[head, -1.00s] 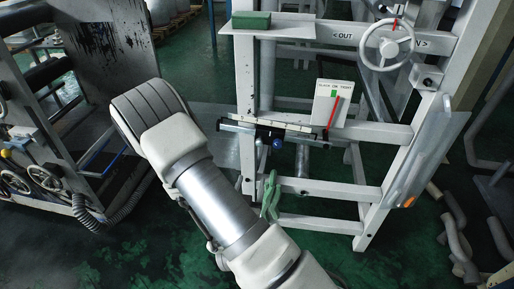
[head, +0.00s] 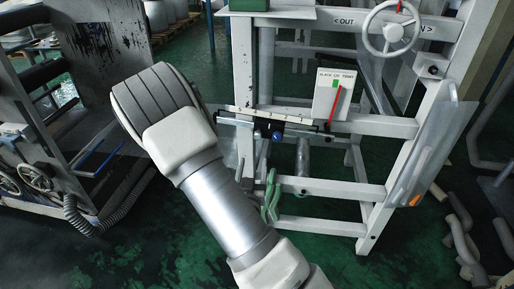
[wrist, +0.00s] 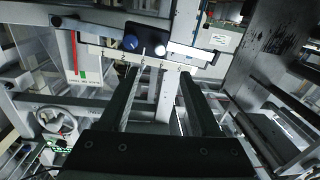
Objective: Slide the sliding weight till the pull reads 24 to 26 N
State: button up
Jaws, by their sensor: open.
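The sliding weight, a dark block with a blue knob (head: 277,136), sits on the pale graduated beam (head: 240,111), near the middle of its rail. In the wrist view its blue knob (wrist: 131,42) shows beyond my fingertips, a little left of the gap between them. My gripper (wrist: 158,74) is open and empty, its two black fingers pointing toward the beam, apart from the knob as far as I can tell. My arm hides the gripper in the head view. The white SLACK/OK/TIGHT gauge (head: 326,102) has a red pointer leaning right, its tip right of the green mark. No newton figure is readable.
A white handwheel (head: 390,27) is at the frame's upper right. A green cloth (head: 270,194) hangs on the lower rail. A dark machine with an ribbed hose (head: 88,223) stands left. A clear panel (head: 436,150) leans at the right. The green floor in front is open.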

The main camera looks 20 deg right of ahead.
aim_at(257, 137)
jog(key=b+x, duration=0.3)
jog(key=x, duration=0.9)
grip_shut()
dwell(1.2)
